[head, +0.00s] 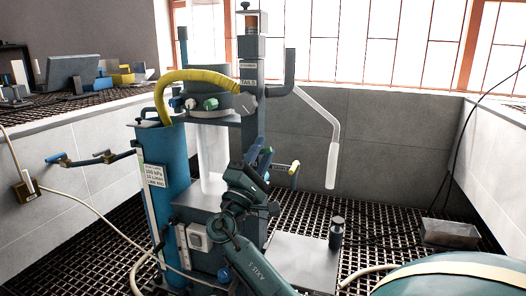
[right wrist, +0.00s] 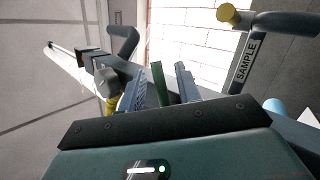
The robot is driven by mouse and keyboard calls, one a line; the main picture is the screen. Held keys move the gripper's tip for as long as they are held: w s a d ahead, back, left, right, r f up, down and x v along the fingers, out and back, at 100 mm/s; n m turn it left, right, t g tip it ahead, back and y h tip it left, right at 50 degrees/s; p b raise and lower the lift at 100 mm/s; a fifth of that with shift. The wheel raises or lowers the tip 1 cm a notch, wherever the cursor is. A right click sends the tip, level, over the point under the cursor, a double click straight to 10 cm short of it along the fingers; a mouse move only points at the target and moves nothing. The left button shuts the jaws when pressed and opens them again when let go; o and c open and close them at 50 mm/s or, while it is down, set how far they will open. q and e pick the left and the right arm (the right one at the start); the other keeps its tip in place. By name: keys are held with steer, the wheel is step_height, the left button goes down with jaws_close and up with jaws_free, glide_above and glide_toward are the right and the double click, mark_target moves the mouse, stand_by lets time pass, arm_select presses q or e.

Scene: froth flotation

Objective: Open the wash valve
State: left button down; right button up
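No label in these views reads as the wash valve. A thin green lever-like strip (right wrist: 159,84) stands between the fingers of my right gripper (right wrist: 160,90) in the right wrist view, with narrow gaps on both sides. I cannot tell whether it is the valve's handle. A green knob (head: 210,104) sits on the column's top, above and left of the gripper. My left gripper is not in view.
A yellow-ended sample pipe (right wrist: 228,14) is right of the gripper; its yellow end also shows in the head view (head: 294,168). A blue cylinder (head: 165,165) stands left. Wall valves (head: 107,156) are farther left. Grating (head: 380,225) covers the floor.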

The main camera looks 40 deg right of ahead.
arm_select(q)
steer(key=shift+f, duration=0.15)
arm_select(e)
steer(key=v, duration=1.2)
steer(key=shift+a, duration=0.2)
steer(key=shift+f, duration=0.15)
